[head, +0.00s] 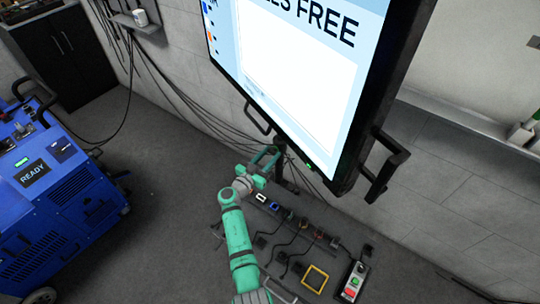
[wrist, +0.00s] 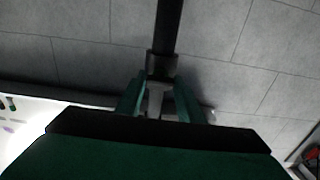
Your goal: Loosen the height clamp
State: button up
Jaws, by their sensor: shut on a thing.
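The height clamp shows in the wrist view as a dark collar (wrist: 161,66) around a black post (wrist: 169,25), with a light grey piece (wrist: 155,100), probably its lever or knob, sticking out towards me. My gripper (wrist: 159,88) has its two green fingers on either side of this grey piece and is shut on it. In the head view my gripper (head: 272,156) reaches the stand just under the lower edge of the big screen (head: 290,75). The clamp is too small and too covered there to make out.
A blue machine (head: 60,185) reading READY stands at the left. Cables hang along the wall behind the screen. A low rack with several connectors and cables lies right of my arm, near a yellow frame (head: 315,278) and a button box (head: 353,283). Floor between machine and arm is clear.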

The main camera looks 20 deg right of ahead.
jog(key=shift+n, duration=0.3)
jog(key=n, duration=1.1)
jog(key=shift+n, duration=0.3)
jog(key=shift+a+n, duration=0.15)
jog(key=shift+n, duration=0.65)
jog(key=shift+f+n, duration=0.1)
jog(key=shift+n, duration=1.2)
jog(key=o, duration=1.1)
jog(key=shift+c, duration=0.2)
